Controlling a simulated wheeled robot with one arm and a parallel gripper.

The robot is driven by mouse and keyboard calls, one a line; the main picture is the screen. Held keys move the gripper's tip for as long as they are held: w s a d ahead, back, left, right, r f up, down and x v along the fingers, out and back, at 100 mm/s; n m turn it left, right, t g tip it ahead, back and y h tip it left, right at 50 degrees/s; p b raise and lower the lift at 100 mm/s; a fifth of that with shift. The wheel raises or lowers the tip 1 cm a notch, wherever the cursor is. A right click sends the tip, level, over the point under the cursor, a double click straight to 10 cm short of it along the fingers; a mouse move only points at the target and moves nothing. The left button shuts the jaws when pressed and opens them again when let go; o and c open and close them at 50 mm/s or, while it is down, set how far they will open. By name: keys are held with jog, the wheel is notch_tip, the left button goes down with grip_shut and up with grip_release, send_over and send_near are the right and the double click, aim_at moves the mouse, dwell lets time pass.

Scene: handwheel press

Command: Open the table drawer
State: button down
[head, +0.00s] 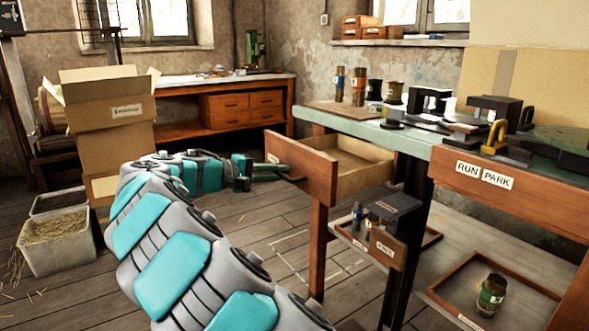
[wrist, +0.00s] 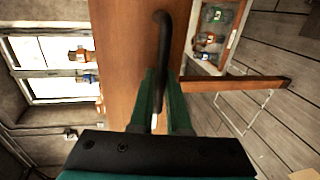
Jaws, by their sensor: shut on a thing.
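The table drawer (head: 302,172) is a brown wooden box under the green-topped table (head: 310,117). It stands pulled out, and its pale inside shows behind the front panel. My gripper (head: 277,173) is at the outer face of the drawer front. In the wrist view, the green fingers of my gripper (wrist: 162,88) are closed around the black bar handle (wrist: 163,40). The brown drawer front (wrist: 118,60) fills the middle of that view. The head view hides most of the handle behind the panel edge and my gripper.
The table carries jars, black metal parts and a panel marked RUN and PARK (head: 486,175). A lower shelf (head: 440,245) holds trays and a small bottle. Cardboard boxes (head: 108,115) and grey bins (head: 58,240) stand left. Floor left of the drawer is free.

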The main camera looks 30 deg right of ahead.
jog(key=shift+v, duration=0.8)
jog(key=shift+f, duration=0.2)
jog(key=c, duration=1.2)
grip_release()
jog(key=shift+o, duration=0.2)
jog(key=v, duration=0.7)
jog(key=shift+a, duration=0.4)
jog(key=shift+s+r, duration=0.1)
jog(key=shift+s, duration=0.05)
